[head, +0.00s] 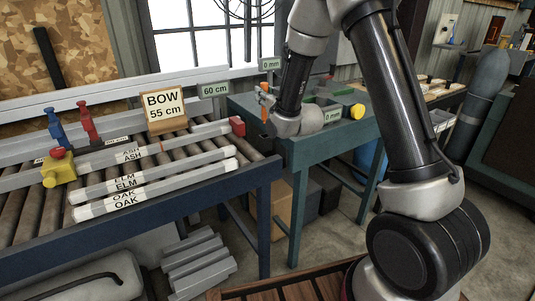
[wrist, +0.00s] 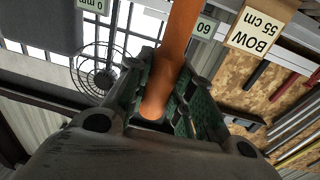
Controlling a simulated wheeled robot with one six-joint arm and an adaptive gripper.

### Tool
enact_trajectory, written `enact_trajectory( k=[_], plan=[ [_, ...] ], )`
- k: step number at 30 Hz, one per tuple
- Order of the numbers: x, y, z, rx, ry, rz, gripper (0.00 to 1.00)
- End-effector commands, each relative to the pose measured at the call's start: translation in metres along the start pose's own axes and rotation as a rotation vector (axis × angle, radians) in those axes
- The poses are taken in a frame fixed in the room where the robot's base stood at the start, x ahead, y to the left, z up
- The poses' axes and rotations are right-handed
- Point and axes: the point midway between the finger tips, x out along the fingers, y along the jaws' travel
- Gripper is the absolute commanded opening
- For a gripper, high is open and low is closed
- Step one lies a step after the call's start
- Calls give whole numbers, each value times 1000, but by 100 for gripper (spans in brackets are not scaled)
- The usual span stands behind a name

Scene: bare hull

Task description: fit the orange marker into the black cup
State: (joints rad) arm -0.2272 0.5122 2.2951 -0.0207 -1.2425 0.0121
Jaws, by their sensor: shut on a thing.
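My gripper (head: 264,99) is shut on the orange marker (head: 265,115), which it holds roughly upright above the near left corner of the green table. In the wrist view the marker (wrist: 178,45) runs between the green-padded fingers of my gripper (wrist: 168,92). The cup does not show clearly in the wrist view.
A roller bench (head: 140,225) on the left holds labelled bars, a BOW 55 cm sign (head: 163,108), and red, blue and yellow clamps.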

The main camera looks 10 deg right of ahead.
Motion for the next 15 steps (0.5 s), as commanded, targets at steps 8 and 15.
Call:
enact_trajectory(
  k=[8, 15],
  plan=[
    [-1, 3, 49, -5, -11, 10, 3],
    [-1, 3, 78, -5, -11, 10, 3]
  ],
)
